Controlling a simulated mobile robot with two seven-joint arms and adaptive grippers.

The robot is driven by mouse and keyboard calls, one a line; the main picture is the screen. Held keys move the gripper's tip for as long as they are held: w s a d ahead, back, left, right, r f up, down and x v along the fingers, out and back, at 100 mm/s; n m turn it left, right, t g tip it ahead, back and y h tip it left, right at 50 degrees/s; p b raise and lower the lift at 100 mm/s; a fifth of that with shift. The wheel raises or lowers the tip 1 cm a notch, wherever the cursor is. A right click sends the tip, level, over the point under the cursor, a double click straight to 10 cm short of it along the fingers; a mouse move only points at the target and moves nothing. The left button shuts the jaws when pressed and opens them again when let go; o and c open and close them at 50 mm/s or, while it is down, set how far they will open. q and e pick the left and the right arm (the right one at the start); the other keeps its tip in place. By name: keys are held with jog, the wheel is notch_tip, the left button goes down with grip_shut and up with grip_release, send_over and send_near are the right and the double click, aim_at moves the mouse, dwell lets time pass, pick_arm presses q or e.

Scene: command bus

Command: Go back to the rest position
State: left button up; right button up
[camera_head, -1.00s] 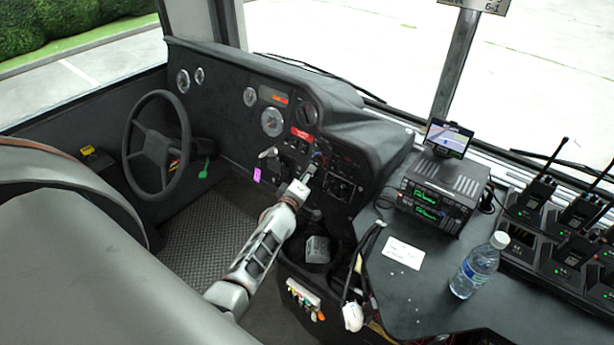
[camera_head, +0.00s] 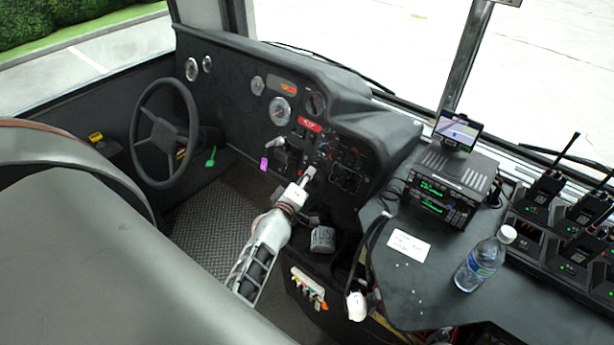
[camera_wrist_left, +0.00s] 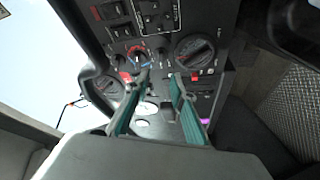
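My left arm reaches in from the bottom of the head view. Its gripper (camera_head: 308,174) is in front of the dashboard (camera_head: 345,125), near the switch panel. In the left wrist view, the two teal-lined fingers of this gripper (camera_wrist_left: 160,77) stand apart with nothing held between them. Behind them is the switch panel (camera_wrist_left: 120,48) with a red-ringed knob (camera_wrist_left: 138,53) and a larger black knob (camera_wrist_left: 195,50). Contact with the panel cannot be told. My right gripper is not in view.
The steering wheel (camera_head: 165,178) is to the left and the seat (camera_head: 110,255) fills the lower left. On the right, the console (camera_head: 405,290) carries a radio (camera_head: 440,190), a bottle (camera_head: 482,262) and several handheld radios (camera_head: 540,190). A white handset (camera_head: 356,306) hangs below.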

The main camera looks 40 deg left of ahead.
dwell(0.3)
pick_arm(q)
jog(key=s+d+f+m+g+h, duration=0.1)
jog(key=s+d+f+m+h, duration=0.1)
jog(key=s+d+m, duration=0.4)
jog(key=s+d+f+m+g+h, duration=0.2)
jog(key=s+d+f+m, duration=0.3)
jog(key=s, duration=0.7)
jog(key=s+d+f+m+g+h, duration=0.1)
jog(key=s+d+f+m, duration=0.3)
jog(key=s+d+m, duration=0.4)
jog(key=shift+s+d+f+g+h, duration=0.2)
jog(key=shift+s+g+h, duration=0.25)
jog(key=shift+s, duration=0.25)
